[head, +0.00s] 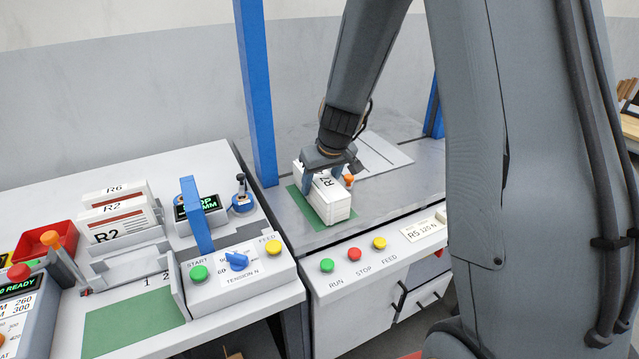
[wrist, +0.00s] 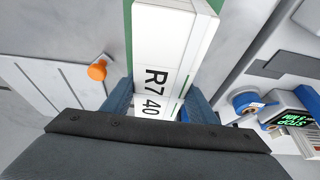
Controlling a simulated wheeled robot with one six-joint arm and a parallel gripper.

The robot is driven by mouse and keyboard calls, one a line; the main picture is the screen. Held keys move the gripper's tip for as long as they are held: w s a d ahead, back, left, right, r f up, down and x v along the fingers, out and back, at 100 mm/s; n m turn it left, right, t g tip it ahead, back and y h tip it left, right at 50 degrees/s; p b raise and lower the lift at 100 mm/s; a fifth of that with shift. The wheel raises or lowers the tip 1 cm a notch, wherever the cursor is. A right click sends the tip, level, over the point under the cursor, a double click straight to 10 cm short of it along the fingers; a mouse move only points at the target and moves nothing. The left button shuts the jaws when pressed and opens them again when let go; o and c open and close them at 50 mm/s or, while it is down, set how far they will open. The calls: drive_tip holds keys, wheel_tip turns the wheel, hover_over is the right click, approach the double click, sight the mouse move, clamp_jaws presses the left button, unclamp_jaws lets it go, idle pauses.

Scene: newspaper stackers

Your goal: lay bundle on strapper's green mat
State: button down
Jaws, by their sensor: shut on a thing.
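My gripper (head: 325,178) is shut on the bundle from above, with blue fingers on both sides. In the wrist view my gripper (wrist: 158,100) spans its width.
An orange knob (head: 348,180) stands close to the bundle's right. A blue post (head: 256,95) rises to the left behind. Front buttons (head: 354,254) line the strapper's near edge. Another station at left holds bundles (head: 118,215) and a second green mat (head: 130,325).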

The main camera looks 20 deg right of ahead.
sight(322, 179)
drive_tip(key=shift+w+f+b, duration=0.1)
drive_tip(key=shift+f+b, duration=0.15)
drive_tip(key=shift+b, duration=0.15)
drive_tip(key=c, duration=0.7)
unclamp_jaws()
drive_tip(key=shift+o, duration=0.3)
drive_tip(key=shift+f, duration=0.1)
drive_tip(key=v, duration=0.7)
drive_tip(key=shift+r, duration=0.35)
drive_tip(key=s+f+m+g, duration=0.1)
drive_tip(key=s+g, duration=0.1)
drive_tip(key=s, duration=0.9)
drive_tip(key=s+f+m+g, duration=0.1)
drive_tip(key=s+f, duration=0.1)
drive_tip(key=s, duration=0.9)
drive_tip(key=shift+s+a+f+g+h, duration=0.2)
drive_tip(key=shift+a+g+h, duration=0.05)
drive_tip(key=shift+g+h, duration=0.15)
